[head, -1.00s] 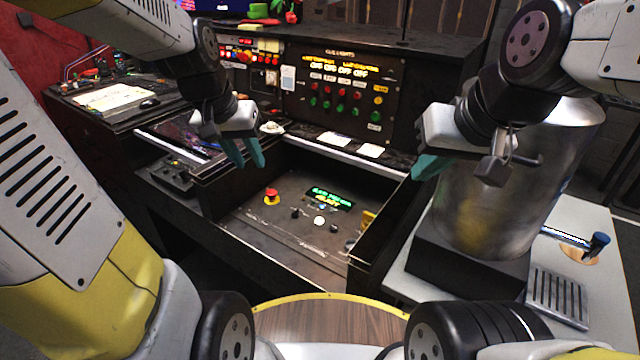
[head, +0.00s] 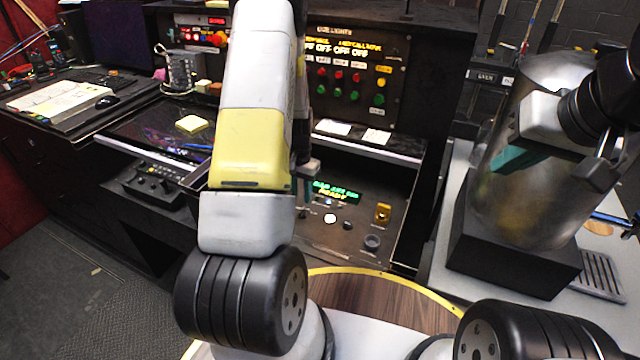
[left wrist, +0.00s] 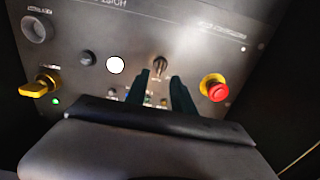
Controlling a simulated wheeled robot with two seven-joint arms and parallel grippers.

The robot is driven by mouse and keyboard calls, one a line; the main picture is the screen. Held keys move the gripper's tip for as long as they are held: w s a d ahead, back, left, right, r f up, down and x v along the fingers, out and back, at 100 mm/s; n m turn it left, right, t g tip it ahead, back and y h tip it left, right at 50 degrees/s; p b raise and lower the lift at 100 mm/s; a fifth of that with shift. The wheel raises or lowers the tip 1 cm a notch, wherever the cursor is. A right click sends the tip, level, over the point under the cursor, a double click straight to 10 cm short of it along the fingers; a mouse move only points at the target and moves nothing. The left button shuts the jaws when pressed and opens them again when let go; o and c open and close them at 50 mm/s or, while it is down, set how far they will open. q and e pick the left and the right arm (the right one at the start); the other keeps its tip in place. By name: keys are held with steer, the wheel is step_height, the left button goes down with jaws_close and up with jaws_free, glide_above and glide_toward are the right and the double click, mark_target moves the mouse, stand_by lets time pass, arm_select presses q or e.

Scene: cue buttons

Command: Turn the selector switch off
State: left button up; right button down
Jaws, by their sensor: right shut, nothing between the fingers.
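In the left wrist view my left gripper (left wrist: 159,80) points at the sloped control panel, its two dark teal fingers apart. A small dark selector knob with a light pointer (left wrist: 160,66) shows just beyond and between the fingertips. I cannot tell whether the fingers touch it. Its lettering is unreadable. In the head view my left arm hides this knob and most of the left gripper. A yellow-handled switch (left wrist: 40,87) is at the panel's left; it also shows in the head view (head: 383,213). My right gripper (head: 515,158) is shut and empty in front of the metal urn.
A red mushroom button (left wrist: 217,91) on a yellow base is right of the left fingers. A white round button (left wrist: 115,65) and a black button (left wrist: 87,58) are to their left. A green-lit display (head: 335,191) is on the panel. The metal urn (head: 540,190) stands at right.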

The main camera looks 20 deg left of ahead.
mark_target(302, 210)
arm_select(q)
step_height(302, 210, down, 6)
steer(key=shift+r, duration=0.1)
jaws_close()
